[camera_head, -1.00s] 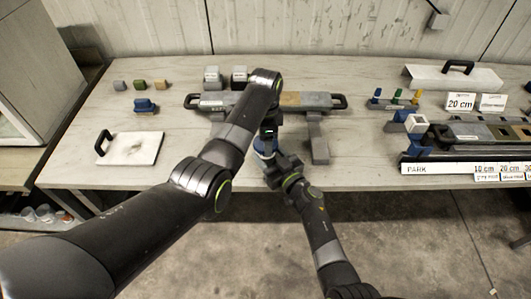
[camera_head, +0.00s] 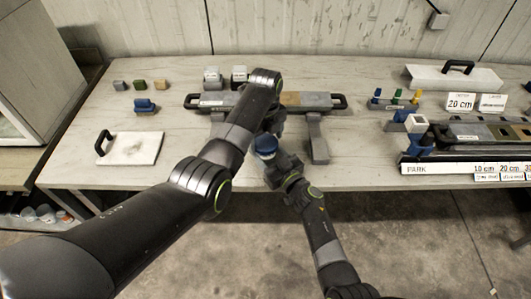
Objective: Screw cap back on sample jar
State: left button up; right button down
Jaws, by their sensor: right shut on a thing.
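The sample jar (camera_head: 266,155) is a small pale cylinder near the table's front edge, roughly upright. A blue cap (camera_head: 266,143) sits on its top; whether it is threaded tight cannot be told. My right gripper (camera_head: 272,162) comes from the front and is shut on the jar at its side. My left gripper (camera_head: 273,124) is just behind and above the cap, apparently clear of it. Its fingers are mostly hidden by my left forearm, so its opening does not show.
A long core tray (camera_head: 300,101) on grey supports (camera_head: 317,140) stands behind the jar. A white board (camera_head: 132,149) with a black handle lies left. A rack of trays (camera_head: 470,140) and signs (camera_head: 461,103) fill the right.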

pick_arm(q)
jog(key=shift+r, duration=2.25)
jog(key=shift+c, duration=0.3)
